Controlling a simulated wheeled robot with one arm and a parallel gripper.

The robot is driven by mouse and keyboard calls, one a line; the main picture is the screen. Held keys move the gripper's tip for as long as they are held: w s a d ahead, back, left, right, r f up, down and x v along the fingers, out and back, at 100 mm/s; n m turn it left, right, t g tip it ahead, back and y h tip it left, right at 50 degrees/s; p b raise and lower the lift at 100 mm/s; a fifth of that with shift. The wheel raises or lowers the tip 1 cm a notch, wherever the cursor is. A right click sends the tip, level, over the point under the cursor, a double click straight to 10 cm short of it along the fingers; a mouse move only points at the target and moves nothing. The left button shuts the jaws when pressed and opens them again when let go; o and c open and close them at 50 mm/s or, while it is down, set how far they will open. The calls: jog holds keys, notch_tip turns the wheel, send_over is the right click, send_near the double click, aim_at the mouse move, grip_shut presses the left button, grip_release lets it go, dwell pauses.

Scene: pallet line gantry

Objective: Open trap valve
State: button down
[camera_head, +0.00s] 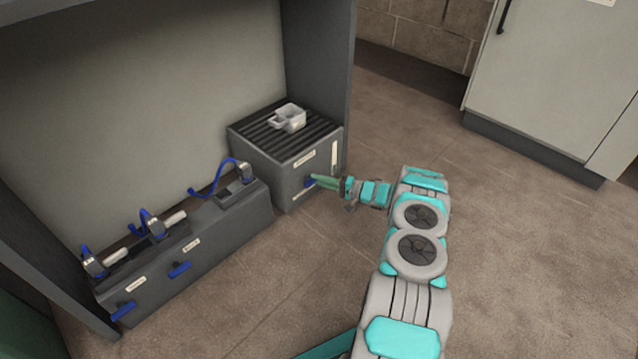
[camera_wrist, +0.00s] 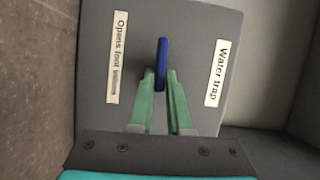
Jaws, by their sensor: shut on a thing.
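The water trap is a dark grey box (camera_head: 290,180) with a slatted top, standing at the right end of the recess. A blue valve handle (camera_wrist: 162,60) stands out between the labels. My gripper (camera_wrist: 163,82) has its green fingers shut on the handle, one on each side. In the head view my gripper (camera_head: 318,181) reaches the box's front from the right and partly hides the handle.
Left of the trap is a long grey box (camera_head: 225,240) with blue levers (camera_head: 180,270) and hoses (camera_head: 215,175). A dark side wall (camera_head: 322,70) rises behind the trap. The floor at right is clear up to a pale cabinet (camera_head: 550,80).

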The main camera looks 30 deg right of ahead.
jog(key=shift+f+m, duration=0.1)
jog(key=shift+m, duration=0.4)
jog(key=c, duration=0.9)
grip_release()
jog(key=shift+o, duration=0.2)
jog(key=v, duration=0.7)
jog(key=shift+s+d+p, duration=0.25)
jog(key=shift+s+p, duration=0.05)
jog(key=shift+p, duration=0.05)
jog(key=shift+f, duration=0.1)
